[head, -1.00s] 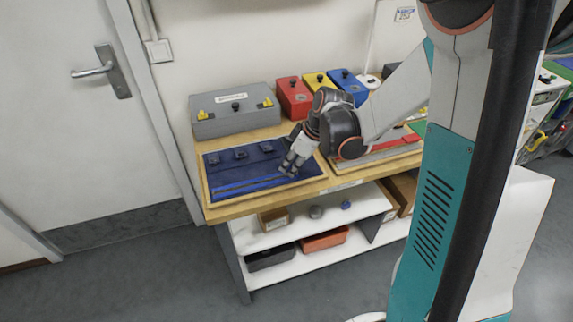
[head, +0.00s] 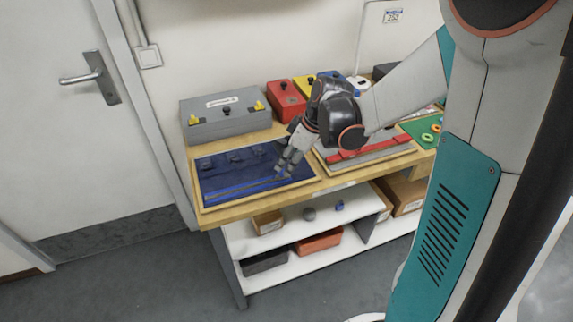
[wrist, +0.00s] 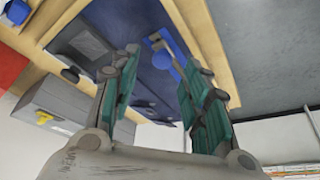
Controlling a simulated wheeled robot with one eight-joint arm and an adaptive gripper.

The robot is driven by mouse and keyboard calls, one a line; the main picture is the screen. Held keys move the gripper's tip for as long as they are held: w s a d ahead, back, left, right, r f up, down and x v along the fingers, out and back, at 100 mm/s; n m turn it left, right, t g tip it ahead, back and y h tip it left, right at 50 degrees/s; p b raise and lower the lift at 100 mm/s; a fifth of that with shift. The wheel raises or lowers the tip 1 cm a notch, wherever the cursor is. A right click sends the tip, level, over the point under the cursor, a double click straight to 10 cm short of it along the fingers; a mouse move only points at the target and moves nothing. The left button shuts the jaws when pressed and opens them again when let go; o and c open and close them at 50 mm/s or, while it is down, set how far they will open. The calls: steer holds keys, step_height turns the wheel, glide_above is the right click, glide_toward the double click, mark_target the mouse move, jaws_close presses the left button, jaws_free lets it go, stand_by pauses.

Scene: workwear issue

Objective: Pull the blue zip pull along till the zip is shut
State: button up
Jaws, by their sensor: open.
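The dark blue zip board (head: 222,187) lies in a wooden frame at the left end of the bench. A lighter blue zip line runs along its front side. My gripper (head: 284,170) is over the board's right end, pointing down. In the wrist view its two green-padded fingers (wrist: 158,85) stand apart with a gap between them. A bright blue piece, which looks like the zip pull (wrist: 162,60), shows beyond the gap, near the fingertips. I cannot tell whether a finger touches it. In the head view my gripper hides the pull.
A grey case with yellow latches (head: 225,112) stands behind the board, with a red box (head: 286,100) beside it. A board with a red strip (head: 368,147) lies to the right. The floor (head: 130,260) before the door is clear.

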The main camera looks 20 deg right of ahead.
steer(key=v, duration=0.8)
steer(key=shift+s+r, duration=0.1)
steer(key=shift+r, duration=0.05)
steer(key=s+a+r+m+t+h, duration=0.1)
steer(key=s+a+r+m+t, duration=0.1)
steer(key=s, duration=0.6)
steer(key=s+a+r+m+t+h, duration=0.2)
steer(key=s+a+m, duration=0.3)
steer(key=s, duration=0.3)
steer(key=shift+r+m, duration=0.55)
steer(key=shift+m, duration=0.25)
steer(key=shift+c, duration=0.2)
stand_by(2.0)
